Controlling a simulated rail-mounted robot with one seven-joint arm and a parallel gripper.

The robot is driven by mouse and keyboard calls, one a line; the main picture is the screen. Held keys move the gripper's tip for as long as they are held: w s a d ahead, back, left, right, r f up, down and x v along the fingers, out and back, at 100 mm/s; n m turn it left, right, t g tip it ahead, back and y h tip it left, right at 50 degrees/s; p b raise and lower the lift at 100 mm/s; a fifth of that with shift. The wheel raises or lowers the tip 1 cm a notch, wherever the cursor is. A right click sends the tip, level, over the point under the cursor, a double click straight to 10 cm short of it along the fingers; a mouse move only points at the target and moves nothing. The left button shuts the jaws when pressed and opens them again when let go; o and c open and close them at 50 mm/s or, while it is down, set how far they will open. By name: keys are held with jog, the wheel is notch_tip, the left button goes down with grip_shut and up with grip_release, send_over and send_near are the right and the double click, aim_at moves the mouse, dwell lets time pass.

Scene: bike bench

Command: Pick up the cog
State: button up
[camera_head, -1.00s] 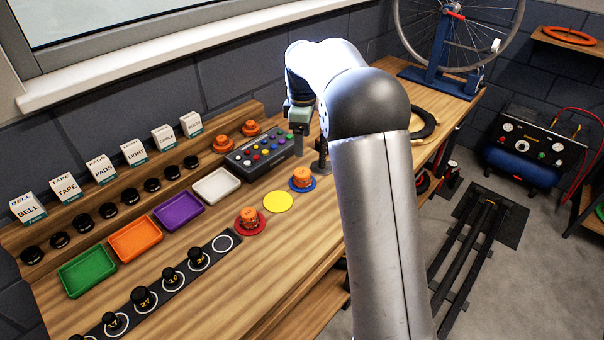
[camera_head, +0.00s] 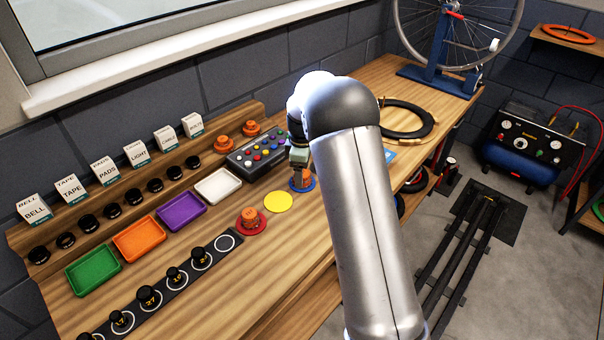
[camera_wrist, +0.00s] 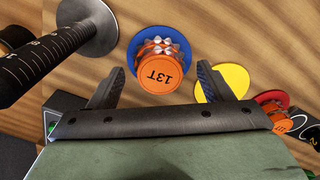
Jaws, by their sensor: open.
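An orange cog (camera_wrist: 158,72) marked 13T sits on a round blue pad (camera_wrist: 176,38) in the wrist view. In the head view the cog (camera_head: 302,182) is partly hidden under my gripper. My gripper (camera_wrist: 158,85) is open, with one finger on each side of the cog in the picture. I see clear space between the fingers and the cog, and cannot tell the exact height. Another orange cog (camera_head: 250,217) sits on a red pad (camera_head: 262,228).
A yellow disc (camera_head: 278,202) lies beside the blue pad. A dark marked post with a metal disc (camera_wrist: 95,22) stands close by in the wrist view. A button box (camera_head: 256,152) is behind. Coloured trays and a strip of black knobs (camera_head: 149,297) lie left.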

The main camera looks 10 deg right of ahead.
jog(key=c, duration=1.1)
jog(key=shift+r, duration=0.1)
